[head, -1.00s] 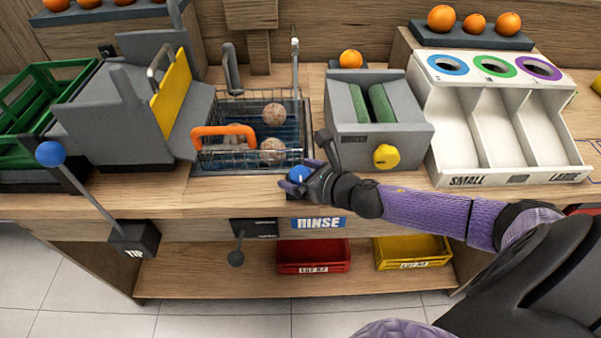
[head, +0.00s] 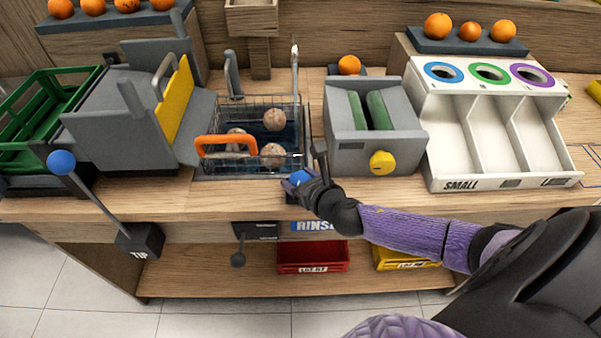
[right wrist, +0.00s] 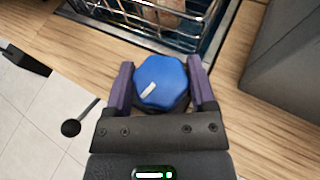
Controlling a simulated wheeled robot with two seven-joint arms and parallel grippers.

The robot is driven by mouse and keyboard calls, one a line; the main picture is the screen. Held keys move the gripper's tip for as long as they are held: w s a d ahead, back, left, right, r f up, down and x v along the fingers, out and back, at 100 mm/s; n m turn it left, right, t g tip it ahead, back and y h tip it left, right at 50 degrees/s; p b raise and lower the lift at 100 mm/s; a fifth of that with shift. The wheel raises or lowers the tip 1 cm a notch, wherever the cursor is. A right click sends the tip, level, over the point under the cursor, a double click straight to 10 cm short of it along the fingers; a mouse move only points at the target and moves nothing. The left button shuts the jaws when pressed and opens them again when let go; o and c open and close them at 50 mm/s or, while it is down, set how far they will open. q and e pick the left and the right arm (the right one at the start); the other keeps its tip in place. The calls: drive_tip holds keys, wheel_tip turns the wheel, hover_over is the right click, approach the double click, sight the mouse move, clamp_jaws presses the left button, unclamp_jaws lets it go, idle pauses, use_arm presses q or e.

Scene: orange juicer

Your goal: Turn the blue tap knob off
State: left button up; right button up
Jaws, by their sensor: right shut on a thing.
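The blue tap knob (head: 299,178) sits on the counter's front strip, just in front of the sink basket. In the right wrist view the knob (right wrist: 161,83) is lobed, with a pale mark pointing to the lower left. My right gripper (head: 305,184) is shut on it, with one purple finger on each side in the wrist view (right wrist: 160,88). In the head view the gripper hides part of the knob. The tap spout (head: 295,70) rises behind the basket. My left gripper is not in view.
The wire basket (head: 252,125) with an orange handle (head: 226,141) holds several round fruits in the sink. A grey roller machine (head: 375,135) stands close right. A lever with a blue ball (head: 61,162) stands at left.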

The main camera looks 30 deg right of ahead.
drive_tip(key=shift+r+m+h+p, duration=0.2)
drive_tip(key=shift+m+h+p, duration=0.5)
drive_tip(key=shift+m+h, duration=0.4)
drive_tip(key=m+g+h+p, duration=0.1)
drive_tip(key=m+h, duration=0.1)
drive_tip(key=h, duration=0.1)
drive_tip(key=shift+m, duration=0.3)
drive_tip(key=m+g+h+p, duration=0.1)
drive_tip(key=m+h, duration=0.1)
drive_tip(key=shift+f+m+g+h, duration=0.15)
drive_tip(key=shift+m+g+h, duration=0.15)
drive_tip(key=shift+g+h, duration=0.1)
drive_tip(key=shift+m+g+h, duration=0.7)
drive_tip(key=shift+m+h, duration=0.1)
drive_tip(key=shift+m, duration=0.2)
drive_tip(key=shift+f+m+g+h+b, duration=0.1)
drive_tip(key=shift+m+g+h+b, duration=0.35)
drive_tip(key=shift+m+g+h, duration=0.65)
drive_tip(key=shift+m+g+h+b, duration=0.4)
drive_tip(key=shift+m+g+b, duration=0.15)
drive_tip(key=shift+m+g, duration=0.6)
drive_tip(key=shift+m+g+h+b, duration=0.35)
drive_tip(key=shift+m+g, duration=0.2)
drive_tip(key=shift+g, duration=0.1)
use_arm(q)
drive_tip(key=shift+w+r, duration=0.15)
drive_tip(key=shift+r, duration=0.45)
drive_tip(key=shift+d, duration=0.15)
use_arm(e)
drive_tip(key=shift+m+g, duration=0.3)
